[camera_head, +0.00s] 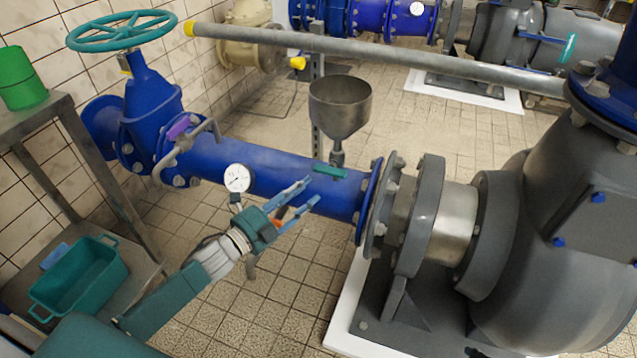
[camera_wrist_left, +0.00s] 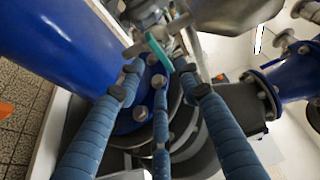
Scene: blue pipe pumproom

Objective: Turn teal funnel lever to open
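The teal funnel lever (camera_head: 330,171) sits on the valve under the grey funnel (camera_head: 341,103), above the blue pipe (camera_head: 270,172) near its right flange. In the head view the lever lies roughly crosswise to the upright funnel stem. It also shows in the left wrist view (camera_wrist_left: 160,53), as a teal bar beyond the fingertips. My left gripper (camera_head: 304,193) is open, its blue fingers spread and pointing at the lever from the lower left. In the wrist view the fingers stand apart with nothing held between them. My right gripper is in neither view.
A purple-handled valve (camera_head: 180,127) and a teal handwheel (camera_head: 122,31) are farther left. A long grey pipe (camera_head: 400,57) crosses behind the funnel. The large grey pump (camera_head: 560,240) fills the right.

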